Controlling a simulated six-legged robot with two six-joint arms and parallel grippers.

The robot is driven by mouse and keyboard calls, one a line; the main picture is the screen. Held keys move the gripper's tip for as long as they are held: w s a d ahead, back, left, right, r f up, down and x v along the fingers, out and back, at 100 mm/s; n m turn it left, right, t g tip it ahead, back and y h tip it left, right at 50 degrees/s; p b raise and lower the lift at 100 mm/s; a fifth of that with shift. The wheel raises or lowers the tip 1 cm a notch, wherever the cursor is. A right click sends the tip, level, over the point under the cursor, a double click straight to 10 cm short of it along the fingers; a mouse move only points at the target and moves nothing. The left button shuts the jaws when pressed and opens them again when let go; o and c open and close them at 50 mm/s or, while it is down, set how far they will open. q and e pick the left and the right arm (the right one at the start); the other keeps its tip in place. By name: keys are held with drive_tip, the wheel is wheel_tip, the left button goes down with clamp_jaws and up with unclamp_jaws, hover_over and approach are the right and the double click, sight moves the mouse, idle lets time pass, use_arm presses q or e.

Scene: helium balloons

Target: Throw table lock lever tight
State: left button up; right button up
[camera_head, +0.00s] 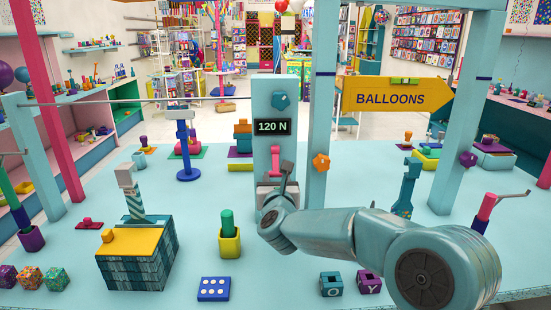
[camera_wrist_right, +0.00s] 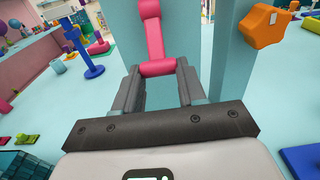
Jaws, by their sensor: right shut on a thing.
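A pink-red lever (camera_head: 275,157) stands near upright on the front face of a pale teal post (camera_head: 276,97). The post carries a dark display reading "120 N" (camera_head: 272,127) and a teal knob (camera_head: 281,101) above it. In the right wrist view the lever (camera_wrist_right: 153,38) ends in a pink crossbar (camera_wrist_right: 158,68) at its lower end. My right gripper (camera_head: 277,180) is at the lever's lower end. Its grey fingers (camera_wrist_right: 158,75) are shut on the crossbar, one at each side. My left gripper is in neither view.
An orange star knob (camera_head: 321,162) is on the upright just right of the post. A yellow-topped box (camera_head: 132,243), a green-and-yellow piece (camera_head: 228,238) and a blue dotted block (camera_head: 213,289) stand left of my right arm. Letter blocks (camera_head: 331,284) sit below it.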

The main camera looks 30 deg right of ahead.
drive_tip(key=shift+f, duration=0.15)
drive_tip(key=shift+w+d+f+b, duration=0.3)
drive_tip(key=shift+w+f+b, duration=0.1)
drive_tip(key=shift+w+b, duration=0.3)
drive_tip(key=shift+s, duration=0.1)
